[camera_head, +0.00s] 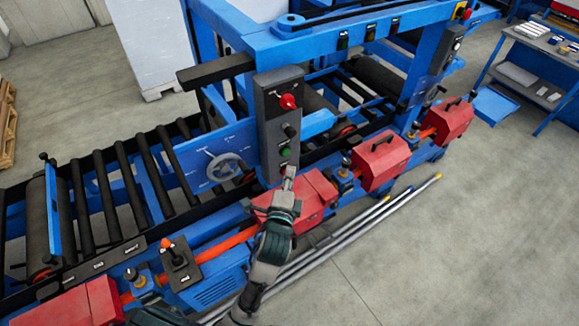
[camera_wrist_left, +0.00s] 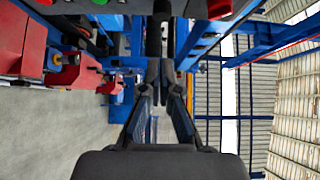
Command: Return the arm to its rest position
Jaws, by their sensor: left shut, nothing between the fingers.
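My left arm reaches up from the bottom of the head view. Its gripper (camera_head: 289,174) is at the lower end of the dark control box (camera_head: 281,120), just below the green button (camera_head: 286,152). In the left wrist view the gripper's fingers (camera_wrist_left: 161,64) come together at their tips with nothing between them. A red button and a green button show at the top edge of that view, close to the fingers. Whether the fingertips touch the box I cannot tell. My right gripper does not show.
The blue machine frame (camera_head: 350,40) with black rollers (camera_head: 105,195) fills the left and middle. A handwheel (camera_head: 225,167) and red housings (camera_head: 382,160) line its front side. Long metal poles (camera_head: 350,232) lie on the floor. Open grey floor (camera_head: 450,240) lies to the right.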

